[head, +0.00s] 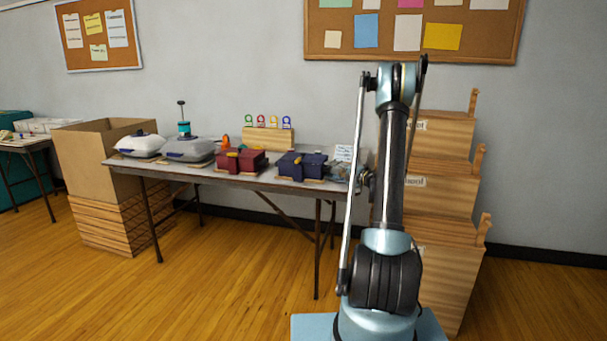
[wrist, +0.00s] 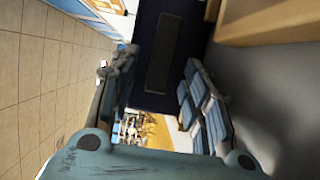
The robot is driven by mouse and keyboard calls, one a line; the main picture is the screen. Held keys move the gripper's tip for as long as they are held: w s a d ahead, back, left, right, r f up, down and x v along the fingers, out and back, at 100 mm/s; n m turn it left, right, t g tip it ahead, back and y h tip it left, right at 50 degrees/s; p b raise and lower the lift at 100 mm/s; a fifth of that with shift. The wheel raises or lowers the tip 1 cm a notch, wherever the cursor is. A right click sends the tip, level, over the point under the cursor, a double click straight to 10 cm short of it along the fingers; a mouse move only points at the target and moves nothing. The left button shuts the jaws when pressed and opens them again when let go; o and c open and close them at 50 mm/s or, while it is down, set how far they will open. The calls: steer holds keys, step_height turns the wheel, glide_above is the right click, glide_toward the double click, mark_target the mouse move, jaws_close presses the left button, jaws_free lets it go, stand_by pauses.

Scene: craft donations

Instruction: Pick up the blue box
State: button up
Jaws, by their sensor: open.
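The blue box (head: 302,166) is dark navy and sits near the right end of the folding table in the head view, beside a dark red box (head: 240,163). In the wrist view, a dark navy surface with a darker panel, which looks like the blue box (wrist: 178,48), fills the upper middle. My gripper (wrist: 160,64) is open, with one finger on each side of that dark surface. I cannot tell whether the fingers touch it. In the head view my arm hides much of the gripper, just right of the box.
The grey table (head: 218,175) also holds a white container (head: 140,146), a grey container (head: 188,149) and a wooden rack (head: 268,138) with coloured loops. Stacked wooden crates (head: 440,190) stand behind my arm. A large open cardboard box (head: 85,160) stands left. The floor in front is clear.

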jaws_close()
steer(key=shift+r, duration=0.2)
